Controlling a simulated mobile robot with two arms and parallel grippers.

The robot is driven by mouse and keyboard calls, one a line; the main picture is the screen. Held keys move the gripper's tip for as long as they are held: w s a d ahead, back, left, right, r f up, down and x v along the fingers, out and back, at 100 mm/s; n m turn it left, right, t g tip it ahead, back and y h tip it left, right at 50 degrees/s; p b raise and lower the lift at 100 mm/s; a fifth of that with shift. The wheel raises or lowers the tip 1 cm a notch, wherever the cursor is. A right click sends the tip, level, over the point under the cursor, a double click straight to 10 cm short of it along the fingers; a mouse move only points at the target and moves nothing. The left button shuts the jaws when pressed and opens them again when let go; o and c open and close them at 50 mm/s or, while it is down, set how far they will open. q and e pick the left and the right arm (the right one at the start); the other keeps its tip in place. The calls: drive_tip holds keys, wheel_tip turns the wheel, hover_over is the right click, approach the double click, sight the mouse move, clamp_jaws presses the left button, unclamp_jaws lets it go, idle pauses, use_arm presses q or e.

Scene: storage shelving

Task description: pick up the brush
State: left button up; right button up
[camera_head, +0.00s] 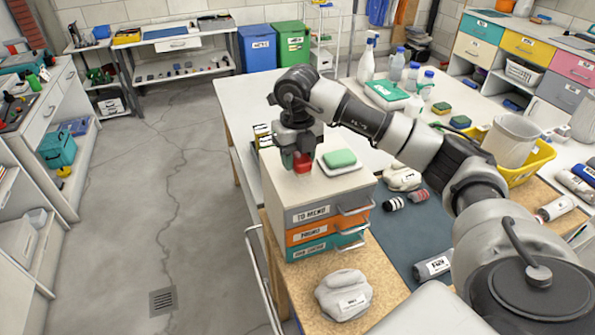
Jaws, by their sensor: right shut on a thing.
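My right gripper (299,150) points down over the top of a small drawer cabinet (290,192). It is shut on a small red thing (303,163), apparently the brush, of which only a part shows below the fingers. I cannot tell whether the red thing touches the cabinet top. A green sponge (340,158) on a white dish (355,169) lies just to its right. My left gripper is not in view.
The cabinet has grey, orange and teal labelled drawers with handles. A grey cloth bundle (343,295) lies in front of it. Spray bottles (367,58), a yellow basket (522,175) and cans crowd the table on the right. The floor at left is clear.

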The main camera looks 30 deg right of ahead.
drive_tip(key=s+d+r+b, duration=0.3)
drive_tip(key=s+d+r, duration=0.4)
drive_tip(key=d, duration=0.2)
drive_tip(key=shift+d, duration=0.2)
